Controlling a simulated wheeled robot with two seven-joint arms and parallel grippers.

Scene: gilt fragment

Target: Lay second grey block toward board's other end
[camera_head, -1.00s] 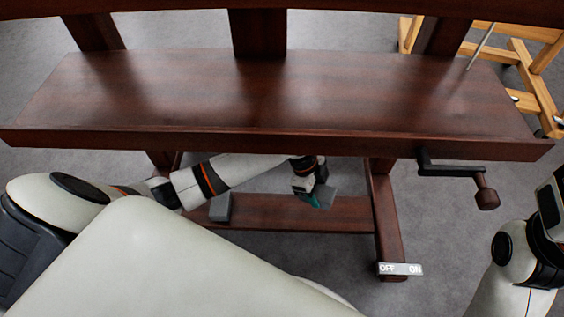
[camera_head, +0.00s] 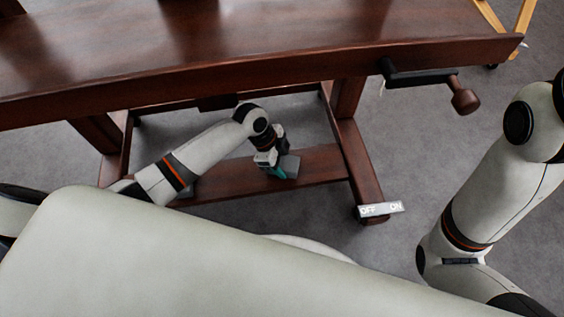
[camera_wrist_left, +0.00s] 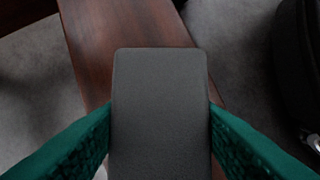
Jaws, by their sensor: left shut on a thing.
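My left gripper (camera_head: 276,170) is over the low dark wooden board (camera_head: 225,188), toward its right end. It is shut on a grey block (camera_head: 291,164). In the left wrist view the block (camera_wrist_left: 160,110) sits between the teal fingers, with the board (camera_wrist_left: 130,25) behind it. I cannot tell whether the block touches the board. Another grey block (camera_head: 187,187) shows at the board's left part, mostly hidden behind my left arm. My right gripper is out of view; only its arm shows at the right.
The large dark wooden tabletop (camera_head: 240,55) overhangs above the board. A crank handle (camera_head: 425,78) sticks out from its front edge. A wooden leg (camera_head: 355,160) stands at the board's right end, with an OFF/ON label (camera_head: 381,209) at its foot.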

